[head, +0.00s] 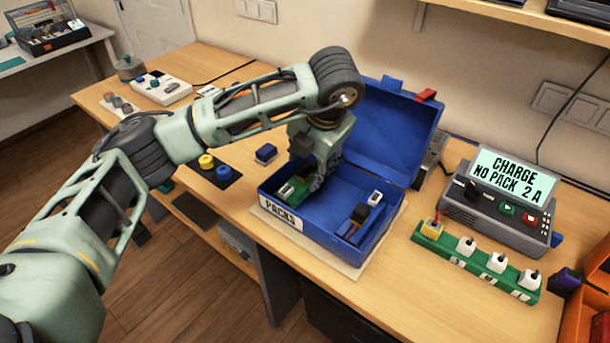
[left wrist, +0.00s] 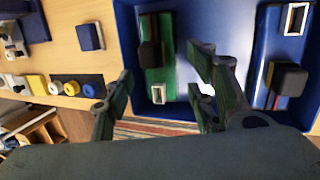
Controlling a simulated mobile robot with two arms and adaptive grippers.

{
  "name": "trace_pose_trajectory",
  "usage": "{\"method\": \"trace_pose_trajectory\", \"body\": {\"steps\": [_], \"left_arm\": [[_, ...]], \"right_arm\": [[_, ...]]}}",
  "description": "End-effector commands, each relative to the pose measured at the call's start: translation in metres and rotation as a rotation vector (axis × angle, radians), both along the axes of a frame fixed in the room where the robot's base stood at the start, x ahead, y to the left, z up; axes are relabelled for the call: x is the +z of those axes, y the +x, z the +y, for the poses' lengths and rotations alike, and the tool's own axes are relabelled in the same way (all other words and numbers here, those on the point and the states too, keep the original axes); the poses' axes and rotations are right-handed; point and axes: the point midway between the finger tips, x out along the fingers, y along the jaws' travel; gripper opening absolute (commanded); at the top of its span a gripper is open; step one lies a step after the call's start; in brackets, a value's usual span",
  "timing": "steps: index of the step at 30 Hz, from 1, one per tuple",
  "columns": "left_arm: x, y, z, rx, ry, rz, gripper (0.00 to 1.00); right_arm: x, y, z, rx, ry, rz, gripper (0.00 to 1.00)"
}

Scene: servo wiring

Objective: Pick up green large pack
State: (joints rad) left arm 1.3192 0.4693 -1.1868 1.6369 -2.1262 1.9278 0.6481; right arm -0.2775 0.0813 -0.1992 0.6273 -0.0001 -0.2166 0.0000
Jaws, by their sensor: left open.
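The green large pack (head: 288,189) lies in the left part of the open blue box (head: 345,262) labelled PACKS. It has a dark block and thin wires on top, and in the left wrist view (left wrist: 158,82) a white connector shows at its near end. My left gripper (head: 308,183) reaches down into the box over the pack, partly hiding it in the head view. In the left wrist view the open fingers (left wrist: 160,72) stand on either side of the pack, with nothing visibly gripped. I cannot tell whether they touch it. My right gripper is not in view.
The box lid (head: 385,130) stands open behind. A charger (head: 500,205) and a green connector strip (head: 475,262) sit to the right. A small blue block (head: 265,153) stands left of the box.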

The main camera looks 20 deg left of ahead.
Motion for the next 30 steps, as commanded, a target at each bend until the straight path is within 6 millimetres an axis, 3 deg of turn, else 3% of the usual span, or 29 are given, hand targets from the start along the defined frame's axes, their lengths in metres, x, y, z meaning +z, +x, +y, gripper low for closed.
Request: {"method": "trace_pose_trajectory", "body": {"steps": [10,16,24,30], "left_arm": [[-0.038,0.011,0.013,0.001,0.001,0.005,0.51],[-0.063,0.018,0.018,-0.001,0.000,0.002,0.51],[-0.066,0.019,0.019,-0.001,0.000,0.000,0.51],[-0.066,0.019,0.019,-0.001,-0.001,0.001,0.34]], "right_arm": [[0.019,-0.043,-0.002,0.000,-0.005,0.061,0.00],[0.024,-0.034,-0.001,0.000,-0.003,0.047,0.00],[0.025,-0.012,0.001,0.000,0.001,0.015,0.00],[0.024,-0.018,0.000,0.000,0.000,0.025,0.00]]}}
